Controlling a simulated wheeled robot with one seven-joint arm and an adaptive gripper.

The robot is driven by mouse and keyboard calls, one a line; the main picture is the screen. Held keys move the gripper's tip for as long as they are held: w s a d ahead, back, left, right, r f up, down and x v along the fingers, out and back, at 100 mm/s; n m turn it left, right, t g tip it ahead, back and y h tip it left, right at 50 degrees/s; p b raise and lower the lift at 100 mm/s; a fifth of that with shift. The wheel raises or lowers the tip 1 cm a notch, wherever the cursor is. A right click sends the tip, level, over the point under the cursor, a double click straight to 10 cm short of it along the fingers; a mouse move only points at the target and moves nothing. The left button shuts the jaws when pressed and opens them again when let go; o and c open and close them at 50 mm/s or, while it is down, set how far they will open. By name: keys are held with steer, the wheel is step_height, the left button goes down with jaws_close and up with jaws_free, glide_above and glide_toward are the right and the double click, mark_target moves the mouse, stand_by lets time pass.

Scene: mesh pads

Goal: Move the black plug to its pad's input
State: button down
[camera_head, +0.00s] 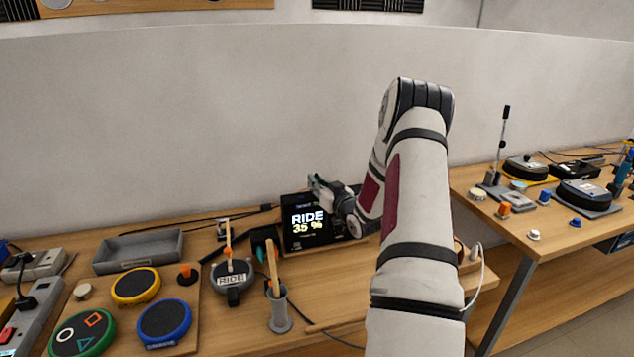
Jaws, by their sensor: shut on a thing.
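My gripper (318,184) is at the back of the table, just above and behind the right side of a black display box (305,224) that reads RIDE 35 %. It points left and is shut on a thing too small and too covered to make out. I cannot pick out the black plug for certain. A round grey pad (231,283) with a RIDE label lies left of the box. Yellow (136,286), blue (164,322) and green (82,334) round pads lie at the left. No pad's input can be told clearly.
A grey tray (138,264) stands at the back left. A grey holder (279,318) with wooden sticks stands upright in front of the display box. Black cables run along the wall. My arm covers the table's right part. A second table (560,180) carries more pads and knobs.

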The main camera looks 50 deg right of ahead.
steer(key=shift+f, duration=0.7)
steer(key=c, duration=1.5)
jaws_free()
steer(key=shift+o, duration=0.2)
steer(key=shift+r, duration=0.1)
steer(key=v, duration=1.2)
